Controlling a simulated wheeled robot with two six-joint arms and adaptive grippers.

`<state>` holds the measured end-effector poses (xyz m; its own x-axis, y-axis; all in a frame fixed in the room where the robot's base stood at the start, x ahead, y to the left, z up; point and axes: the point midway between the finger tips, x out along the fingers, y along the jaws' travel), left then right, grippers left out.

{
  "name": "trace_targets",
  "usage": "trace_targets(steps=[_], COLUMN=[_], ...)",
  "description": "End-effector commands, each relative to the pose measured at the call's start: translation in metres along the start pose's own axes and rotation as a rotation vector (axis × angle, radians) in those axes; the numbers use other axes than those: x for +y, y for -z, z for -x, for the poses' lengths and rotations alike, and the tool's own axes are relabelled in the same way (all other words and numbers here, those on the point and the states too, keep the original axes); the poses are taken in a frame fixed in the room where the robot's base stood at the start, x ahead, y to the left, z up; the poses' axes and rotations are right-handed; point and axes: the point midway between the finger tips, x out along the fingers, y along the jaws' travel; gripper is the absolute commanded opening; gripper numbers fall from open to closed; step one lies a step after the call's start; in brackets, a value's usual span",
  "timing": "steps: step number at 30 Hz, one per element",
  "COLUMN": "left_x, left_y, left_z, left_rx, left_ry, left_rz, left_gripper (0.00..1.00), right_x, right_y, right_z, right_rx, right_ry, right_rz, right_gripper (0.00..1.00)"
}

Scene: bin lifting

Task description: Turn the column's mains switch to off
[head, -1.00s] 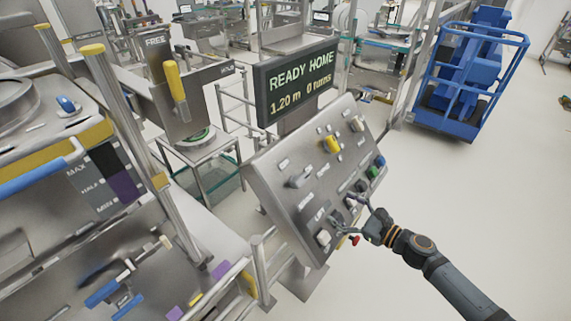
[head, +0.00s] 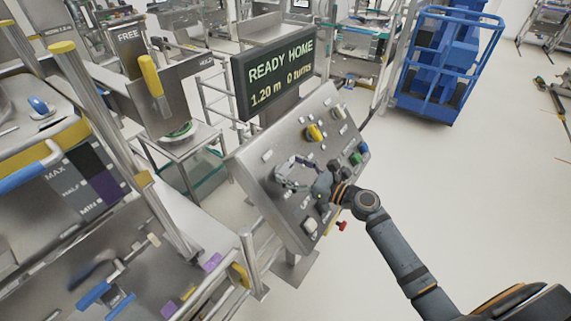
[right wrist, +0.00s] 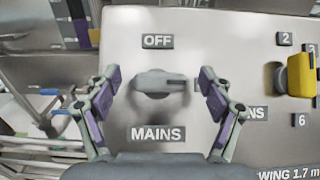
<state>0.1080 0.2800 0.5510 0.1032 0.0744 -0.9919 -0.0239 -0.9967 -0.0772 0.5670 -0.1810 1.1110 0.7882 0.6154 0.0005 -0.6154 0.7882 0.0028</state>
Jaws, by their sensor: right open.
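The mains switch (right wrist: 160,84) is a grey rotary knob on the sloping steel control panel (head: 262,180). In the right wrist view its handle lies crosswise, with the OFF label (right wrist: 158,41) above it and the MAINS label (right wrist: 158,134) below. My right gripper (head: 294,170) is over the panel's left part in the head view. In the right wrist view my right gripper (right wrist: 162,90) is open, one finger on each side of the switch, with gaps to both. The right finger partly hides a label beside the switch. My left gripper is not in view.
A yellow knob (head: 315,132) stands right of the switch, with green and blue buttons (head: 357,157) farther right. A red knob (head: 342,226) is at the panel's lower edge. The display (head: 272,76) above reads READY HOME, 1.20 m, 0 turns. Steel rails (head: 250,262) stand at left.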

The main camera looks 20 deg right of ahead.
Motion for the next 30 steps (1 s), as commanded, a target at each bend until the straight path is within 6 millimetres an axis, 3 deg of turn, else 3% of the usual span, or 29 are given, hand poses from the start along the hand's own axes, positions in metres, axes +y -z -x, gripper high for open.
trace_targets(steps=[6,14,27,30], left_x=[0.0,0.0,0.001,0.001], left_y=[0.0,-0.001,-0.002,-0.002], left_z=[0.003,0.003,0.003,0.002], left_rx=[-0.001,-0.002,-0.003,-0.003], left_ry=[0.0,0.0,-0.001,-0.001], left_rz=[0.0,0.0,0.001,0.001], left_gripper=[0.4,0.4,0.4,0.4], right_x=[-0.001,0.0,0.0,0.0], right_y=[0.0,0.001,0.001,0.001], right_z=[-0.022,-0.024,-0.024,-0.024], right_rx=[-0.001,0.001,0.001,0.001], right_ry=[0.001,0.0,0.001,-0.001], right_rz=[0.001,0.003,0.003,0.005], right_gripper=[0.81,0.81,0.26,0.26])
